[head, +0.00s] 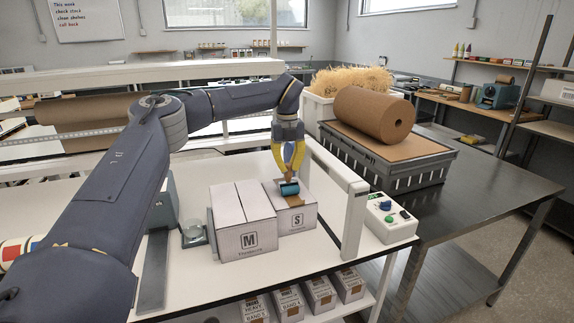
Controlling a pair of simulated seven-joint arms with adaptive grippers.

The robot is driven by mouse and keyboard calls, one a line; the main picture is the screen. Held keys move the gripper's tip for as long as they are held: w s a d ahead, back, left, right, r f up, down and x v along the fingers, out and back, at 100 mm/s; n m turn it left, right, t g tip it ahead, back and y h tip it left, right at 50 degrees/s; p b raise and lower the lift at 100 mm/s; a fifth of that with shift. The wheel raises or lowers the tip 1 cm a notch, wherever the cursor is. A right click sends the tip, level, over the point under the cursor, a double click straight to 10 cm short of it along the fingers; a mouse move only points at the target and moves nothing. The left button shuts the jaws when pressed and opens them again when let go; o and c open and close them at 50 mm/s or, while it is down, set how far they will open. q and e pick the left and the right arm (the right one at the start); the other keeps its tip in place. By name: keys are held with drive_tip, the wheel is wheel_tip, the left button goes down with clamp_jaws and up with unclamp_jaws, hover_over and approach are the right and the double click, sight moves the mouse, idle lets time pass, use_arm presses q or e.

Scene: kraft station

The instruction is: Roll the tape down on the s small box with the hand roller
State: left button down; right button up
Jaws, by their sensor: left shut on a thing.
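The small box marked S (306,219) stands on the white table, right beside the larger box marked M (247,240). A strip of brown tape (294,202) lies on the S box's top and reaches toward its front face. My left gripper (289,174) points down over the S box and is shut on the hand roller. The blue cylinder of the hand roller (289,189) is at the tape; whether it presses on it I cannot tell. The gripper hides the back part of the box top. My right gripper is not in view.
A white upright frame (353,220) stands right of the boxes, with a control box (388,219) beyond it. A grey crate (385,160) bears a large brown paper roll (372,116). The table front is clear.

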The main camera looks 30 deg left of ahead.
use_arm(q)
drive_tip(key=shift+s+d+f, duration=0.1)
drive_tip(key=shift+s+d, duration=0.1)
drive_tip(key=shift+s+d, duration=0.55)
drive_tip(key=shift+d, duration=0.1)
drive_tip(key=shift+d, duration=0.1)
drive_tip(key=shift+s+d, duration=0.65)
drive_tip(key=shift+d, duration=0.1)
drive_tip(key=shift+s+d, duration=0.7)
drive_tip(key=shift+d, duration=0.1)
